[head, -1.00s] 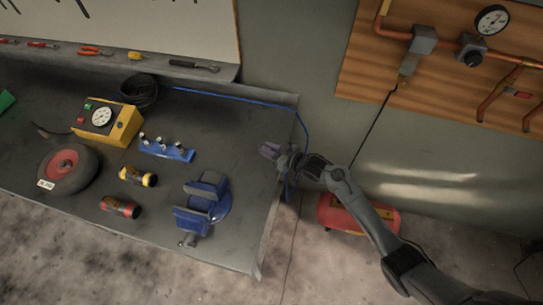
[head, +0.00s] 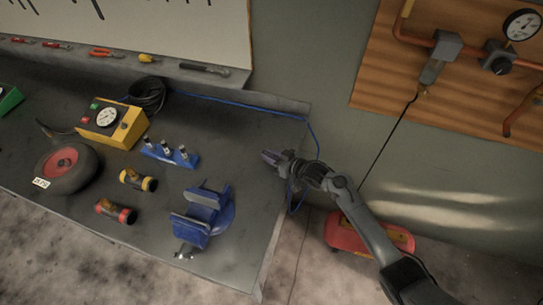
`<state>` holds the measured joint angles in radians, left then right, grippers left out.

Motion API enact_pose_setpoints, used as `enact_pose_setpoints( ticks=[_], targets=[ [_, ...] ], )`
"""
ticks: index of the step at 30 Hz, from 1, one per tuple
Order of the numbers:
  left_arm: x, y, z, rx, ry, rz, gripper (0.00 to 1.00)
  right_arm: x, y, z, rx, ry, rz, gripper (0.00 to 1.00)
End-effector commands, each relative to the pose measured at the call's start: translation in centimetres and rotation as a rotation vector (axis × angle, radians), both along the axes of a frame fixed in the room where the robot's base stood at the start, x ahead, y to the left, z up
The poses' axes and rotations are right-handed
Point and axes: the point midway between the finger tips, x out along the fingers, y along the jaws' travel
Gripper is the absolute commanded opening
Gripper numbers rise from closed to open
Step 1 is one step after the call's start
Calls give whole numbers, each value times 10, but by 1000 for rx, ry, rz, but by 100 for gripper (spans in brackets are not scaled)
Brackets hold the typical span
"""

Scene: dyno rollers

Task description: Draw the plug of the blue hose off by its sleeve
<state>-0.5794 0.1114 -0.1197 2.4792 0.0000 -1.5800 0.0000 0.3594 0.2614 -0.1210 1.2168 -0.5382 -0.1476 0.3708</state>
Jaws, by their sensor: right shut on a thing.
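The blue hose (head: 240,103) runs from the coil along the back of the bench, over the bench's right end, and down beside my right gripper. A loop of it hangs below the wrist. My right gripper (head: 270,157) is above the bench's right edge, pointing left, with purple-grey tips. It is shut on the hose's plug, which is too small and too covered by the fingers to make out clearly. The sleeve cannot be told apart. A grey and brass fitting (head: 431,72) is on the wall board, well apart from the gripper. My left gripper is not in view.
The blue vice (head: 205,215) stands on the bench below and left of the gripper. A blue holder (head: 170,153), yellow gauge box (head: 113,124), wheel (head: 68,168) and dark hose coil (head: 148,95) lie further left. A red tank (head: 345,236) is on the floor at right.

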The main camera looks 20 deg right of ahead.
Motion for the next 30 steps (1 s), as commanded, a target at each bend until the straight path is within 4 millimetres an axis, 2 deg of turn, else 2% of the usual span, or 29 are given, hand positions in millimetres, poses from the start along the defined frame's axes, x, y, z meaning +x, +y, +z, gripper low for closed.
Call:
enact_pose_setpoints(
  ticks=[10,11,15,17,26,30],
  targets=[
    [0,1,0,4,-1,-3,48,0,0,-1,0,0,0,0],
    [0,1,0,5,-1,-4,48,0,0,-1,0,0,0,21],
    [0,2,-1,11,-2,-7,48,0,0,-1,0,0,0,43],
    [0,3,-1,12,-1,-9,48,0,0,-1,0,0,0,50],
    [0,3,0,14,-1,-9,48,-1,-1,-1,0,0,0,50],
    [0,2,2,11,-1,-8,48,-8,-5,1,0,1,-1,50]
  ],
)
